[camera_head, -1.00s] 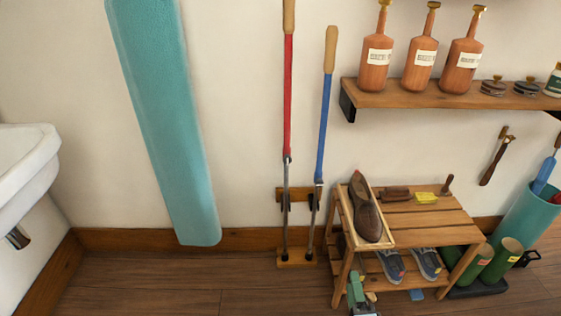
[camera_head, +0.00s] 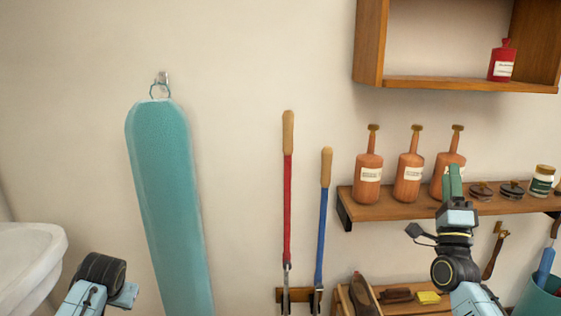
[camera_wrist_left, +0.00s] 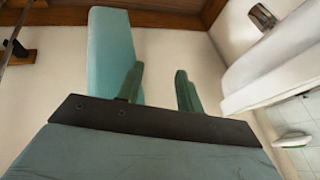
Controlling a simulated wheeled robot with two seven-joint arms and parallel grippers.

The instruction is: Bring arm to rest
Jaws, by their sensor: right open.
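My right gripper (camera_head: 453,182) is raised at the right of the head view, green fingers pointing up, in front of the wall shelf and overlapping the rightmost copper bottle in the picture. It is open and nothing shows in it. My left arm (camera_head: 100,275) shows at the lower left of the head view, its gripper not clearly visible there. In the left wrist view the left gripper (camera_wrist_left: 160,88) has its two green fingers apart with nothing between them. The teal ironing board (camera_wrist_left: 112,50) is beyond them.
The ironing board (camera_head: 170,200) hangs on a wall hook. A white basin (camera_head: 30,260) is at left. Red (camera_head: 287,210) and blue (camera_head: 322,235) long-handled tools stand mid-wall. The shelf (camera_head: 400,208) holds bottles and tins. A shoe rack (camera_head: 420,308) is below; a cabinet (camera_head: 440,83) above.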

